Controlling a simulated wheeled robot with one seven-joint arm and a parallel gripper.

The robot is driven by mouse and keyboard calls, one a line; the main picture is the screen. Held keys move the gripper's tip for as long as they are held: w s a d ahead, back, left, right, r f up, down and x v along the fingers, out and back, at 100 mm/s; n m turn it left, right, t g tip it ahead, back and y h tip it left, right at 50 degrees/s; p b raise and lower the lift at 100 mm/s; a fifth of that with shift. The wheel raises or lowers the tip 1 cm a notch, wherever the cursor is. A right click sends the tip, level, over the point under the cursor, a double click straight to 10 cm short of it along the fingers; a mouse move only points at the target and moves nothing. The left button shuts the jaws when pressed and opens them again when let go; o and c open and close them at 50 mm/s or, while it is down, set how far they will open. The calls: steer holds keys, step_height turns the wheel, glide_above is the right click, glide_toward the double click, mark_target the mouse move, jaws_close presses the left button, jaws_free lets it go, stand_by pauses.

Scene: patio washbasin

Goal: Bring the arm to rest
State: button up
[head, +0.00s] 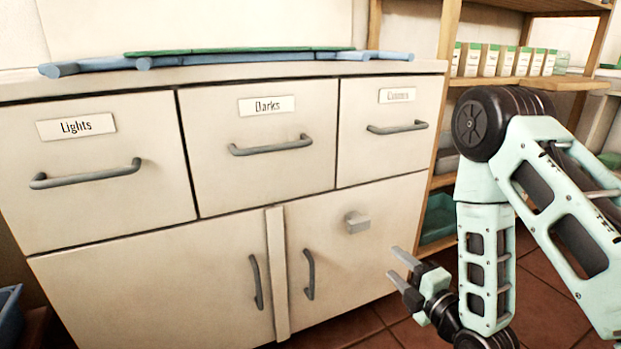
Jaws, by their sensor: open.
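My gripper (401,270) is at the lower right in the head view, at the end of my folded arm. Its two grey fingers are apart and nothing shows between them. It is in front of the right lower door of the white cabinet (150,232), below and right of a small grey knob (357,222). I cannot tell whether the fingertips touch the door. My arm comes in from the right edge and bends down to the gripper.
Drawers labelled Lights (75,126), Darks (266,105) and one that seems to read Colours (397,95) are shut. A blue and green rack (240,55) lies on top. Shelves with cartons (500,60) stand behind my arm. A blue bin (9,315) is at lower left.

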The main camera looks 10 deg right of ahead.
steer(key=s+a+r+m+g+p, duration=0.2)
steer(key=s+a+r+m+g, duration=0.15)
steer(key=a+g, duration=0.2)
steer(key=s+a+r+m+g+p, duration=0.2)
steer(key=a+r+m+g, duration=0.2)
steer(key=a, duration=0.2)
steer(key=s+r+m+g+h+p, duration=0.1)
steer(key=s+r+m+g+h, duration=0.1)
steer(key=s+r, duration=0.35)
steer(key=s+d+r+m+g+h+p, duration=0.1)
steer(key=s+r+m+g, duration=0.15)
steer(key=s, duration=0.65)
steer(key=s+r+m+g+h+p, duration=0.1)
steer(key=s+r+m+g+h, duration=0.15)
steer(key=s, duration=0.45)
step_height(320, 180, up, 38)
steer(key=p, duration=3.7)
steer(key=shift+w+f+y+p, duration=0.2)
steer(key=shift+w+y+p, duration=0.1)
steer(key=shift+w+y, duration=0.1)
steer(key=shift+n, duration=0.25)
